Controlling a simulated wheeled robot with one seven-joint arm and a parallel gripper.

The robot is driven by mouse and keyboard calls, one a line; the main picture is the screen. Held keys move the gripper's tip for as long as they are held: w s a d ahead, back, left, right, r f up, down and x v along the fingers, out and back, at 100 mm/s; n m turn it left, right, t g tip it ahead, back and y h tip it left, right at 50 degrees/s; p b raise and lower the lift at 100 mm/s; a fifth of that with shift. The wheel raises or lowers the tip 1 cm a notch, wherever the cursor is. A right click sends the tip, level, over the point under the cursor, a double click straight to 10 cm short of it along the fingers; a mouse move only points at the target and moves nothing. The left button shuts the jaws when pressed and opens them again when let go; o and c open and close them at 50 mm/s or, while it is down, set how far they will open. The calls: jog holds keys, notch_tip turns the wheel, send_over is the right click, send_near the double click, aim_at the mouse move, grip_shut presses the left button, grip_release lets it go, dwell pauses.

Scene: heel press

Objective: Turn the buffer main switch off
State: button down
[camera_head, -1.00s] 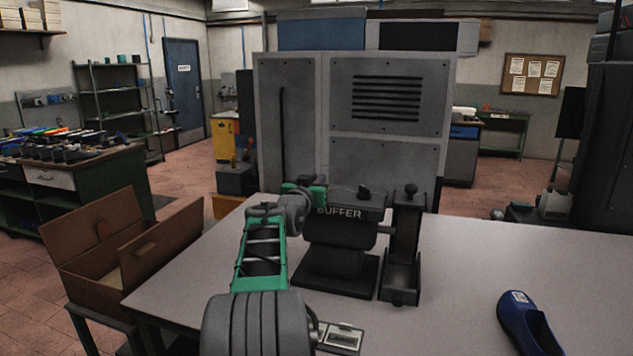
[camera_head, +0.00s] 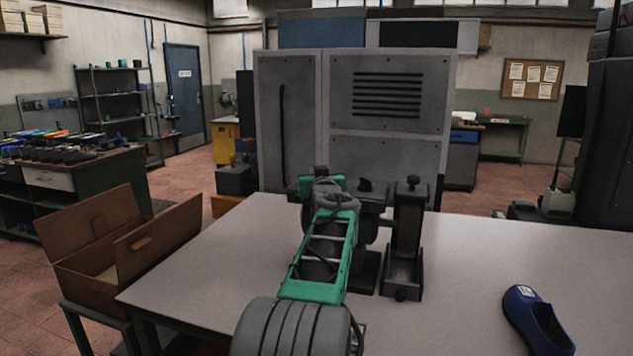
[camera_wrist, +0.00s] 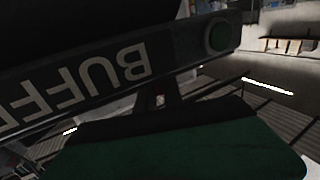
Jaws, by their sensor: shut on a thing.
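The buffer (camera_head: 370,199) is a dark machine on the grey table, largely covered by my arm in the head view. A small black knob (camera_head: 365,186) stands on its top, right of my wrist. In the wrist view its BUFFER label (camera_wrist: 85,80) appears upside down, with a round green button (camera_wrist: 219,37) at the end of the label strip. My gripper (camera_wrist: 160,100) is close against the buffer by this strip, dark and poorly lit. It is shut on a small part there, seemingly the main switch, which the fingers hide. In the head view my arm covers the fingers.
A black upright holder (camera_head: 407,240) stands on the table just right of the buffer. A blue shoe (camera_head: 533,318) lies at the right. An open brown box (camera_head: 125,245) is at the left. A large grey cabinet (camera_head: 390,100) rises behind. The table's right part is mostly clear.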

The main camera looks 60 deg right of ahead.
jog(key=n+t+y, duration=0.2)
jog(key=t, duration=0.1)
jog(key=shift+s+d, duration=0.15)
jog(key=shift+s, duration=0.05)
jog(key=shift+w+n+t+y+p, duration=0.1)
jog(key=shift+n+t+y+p, duration=0.9)
jog(key=shift+n+y, duration=0.25)
jog(key=c, duration=1.5)
grip_release()
jog(key=shift+w, duration=0.1)
jog(key=shift+o, duration=0.2)
jog(key=b+v, duration=0.2)
jog(key=v, duration=0.6)
